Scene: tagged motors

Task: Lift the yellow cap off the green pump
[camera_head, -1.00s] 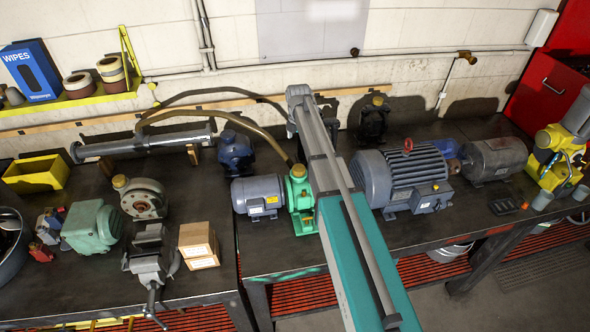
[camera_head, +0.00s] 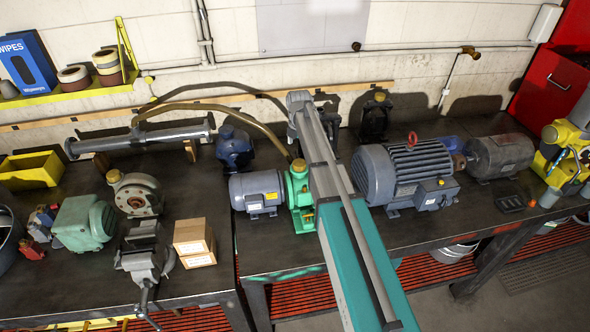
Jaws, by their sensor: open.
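The green pump (camera_head: 300,196) stands on the dark workbench, joined to the right end of a grey-blue motor (camera_head: 257,192). Its yellow cap (camera_head: 299,165) sits on top. A brown hose (camera_head: 235,109) arcs down behind the pump. My arm, teal and grey, reaches from the bottom edge up past the pump's right side and covers part of that side. The arm's far end shows above and behind the pump in the picture.
A large grey motor (camera_head: 405,175) stands close to the right of my arm. A blue pump (camera_head: 236,148) is behind the small motor. The bench front below the green pump is clear.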

